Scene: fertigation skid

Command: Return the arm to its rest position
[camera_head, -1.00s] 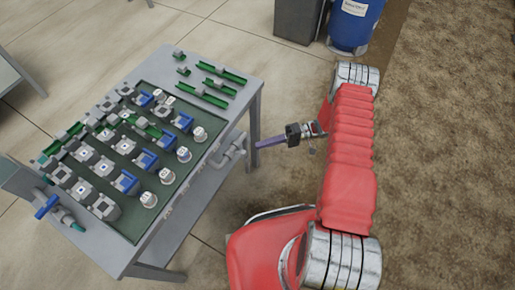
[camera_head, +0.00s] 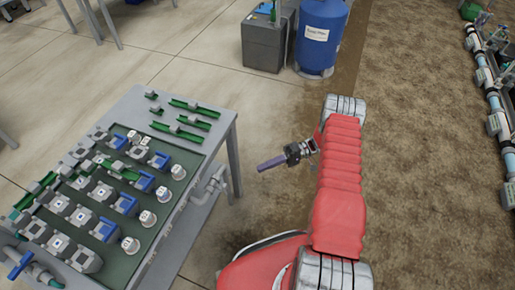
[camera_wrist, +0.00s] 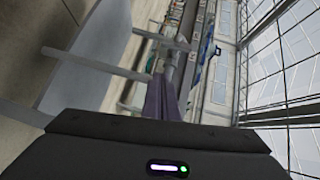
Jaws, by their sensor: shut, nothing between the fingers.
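My arm (camera_head: 338,185) is red and reaches up and away over the floor to the right of the skid table in the head view. My gripper (camera_head: 260,168) sticks out to the left from the arm's far end. Its long purple fingers are together, with nothing between them. It is apart from the table, over bare floor just right of the table's far right corner. In the wrist view the purple fingers (camera_wrist: 163,100) show above the dark gripper housing, also empty.
The grey skid table (camera_head: 222,128) carries rows of valves and blue fittings on a green panel. Grey pipes (camera_head: 209,186) run along its right side. A blue barrel (camera_head: 319,38) and a grey box (camera_head: 263,42) stand beyond. Pipework (camera_head: 494,120) lines the far right. Floor between is clear.

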